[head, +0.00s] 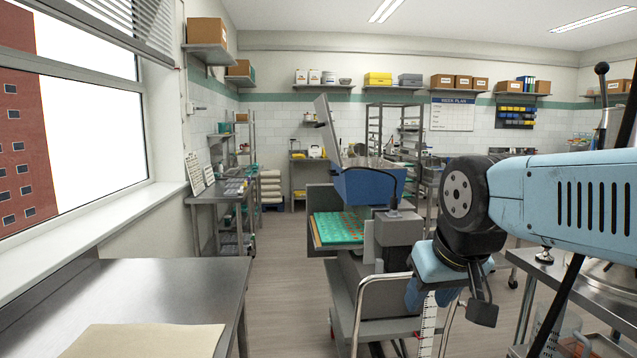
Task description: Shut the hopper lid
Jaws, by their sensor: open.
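The hopper lid (328,128) is a pale metal panel. It stands raised, tilted a little back from upright, at the left edge of the hopper. The blue hopper (368,187) sits on top of the depositor, with its metal top uncovered. My gripper (450,298) hangs below the dark wrist joint, nearer to me and to the lower right of the hopper. It is open and apart from the lid. Its fingertips are hard to make out against the machine's frame and rail. A teal tray (338,229) with orange spots lies under the hopper.
A steel table with a beige sheet (148,342) stands at front left. Another steel table (590,292) is at the right, by my arm. A side bench (213,195) and wire racks stand farther back. The floor (283,275) left of the depositor is clear.

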